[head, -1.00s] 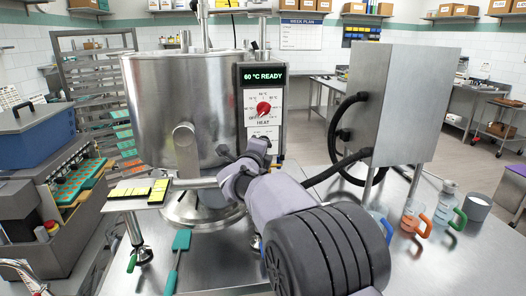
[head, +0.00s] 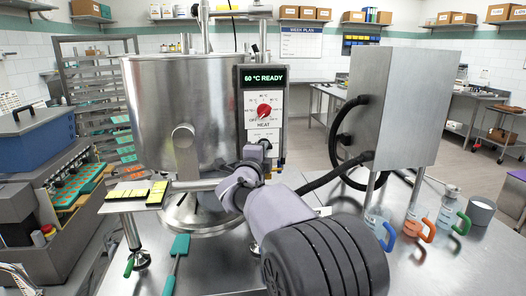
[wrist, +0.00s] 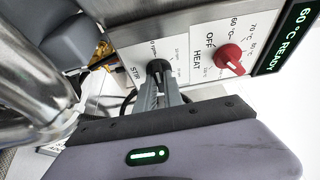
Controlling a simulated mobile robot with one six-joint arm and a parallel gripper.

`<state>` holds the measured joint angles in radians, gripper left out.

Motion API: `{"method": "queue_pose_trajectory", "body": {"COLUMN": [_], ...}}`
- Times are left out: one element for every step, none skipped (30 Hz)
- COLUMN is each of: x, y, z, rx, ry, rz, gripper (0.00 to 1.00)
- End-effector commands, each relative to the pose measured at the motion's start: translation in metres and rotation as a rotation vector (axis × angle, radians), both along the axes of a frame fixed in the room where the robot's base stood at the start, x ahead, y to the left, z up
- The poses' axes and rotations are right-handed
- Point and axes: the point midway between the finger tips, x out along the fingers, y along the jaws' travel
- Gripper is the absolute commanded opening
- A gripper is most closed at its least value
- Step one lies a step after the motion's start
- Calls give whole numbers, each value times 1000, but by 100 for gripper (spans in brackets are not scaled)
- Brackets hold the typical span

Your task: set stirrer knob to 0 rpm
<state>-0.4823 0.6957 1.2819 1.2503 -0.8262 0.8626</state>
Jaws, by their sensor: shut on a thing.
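The black stirrer knob (wrist: 158,68) sits on a white dial plate lettered STIR, low on the control panel (wrist: 110,30). My gripper (wrist: 158,80) is shut on this knob, its two grey fingers pinching it from the front. The fingers hide much of the knob, so its pointer cannot be read. In the head view my gripper (head: 262,146) reaches the panel just below the heat dial, and the stirrer dial is largely hidden behind it.
The red heat knob (head: 264,111) is just beside the stirrer dial, under a green display (head: 264,76) reading 60 °C READY. The steel kettle (head: 160,100) stands left of the panel. A steel cabinet (head: 400,105) with a black hose stands to the right.

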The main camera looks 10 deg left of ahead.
Motion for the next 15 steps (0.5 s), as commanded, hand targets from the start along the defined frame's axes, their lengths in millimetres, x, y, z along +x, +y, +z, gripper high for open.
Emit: {"method": "queue_pose_trajectory", "body": {"x": [0, 0, 0, 0, 0, 0, 0, 0, 0, 0, 0, 0, 0, 0, -1], "y": [0, 0, 0, 0, 0, 0, 0, 0, 0, 0, 0, 0, 0, 0, 0], "z": [-1, -1, -1, -1, -1, -1, -1, -1, -1, -1, 0, 0, 0, 0, 0], "rx": [-2, -2, -2, -2, -1, -1, -1, -1, -1, -1, -1, 0, 0, 0, 0], "ry": [2, 2, 2, 2, 1, 1, 1, 1, 1, 1, 1, 1, 1, 1, 1], "rz": [-1, -1, -1, -1, -1, 0, 0, 0, 0, 0, 0, 0, 0, 0, 0], "gripper": [0, 0, 20, 25, 31, 34, 34, 34, 34, 34, 34, 34, 34, 34, 34]}}
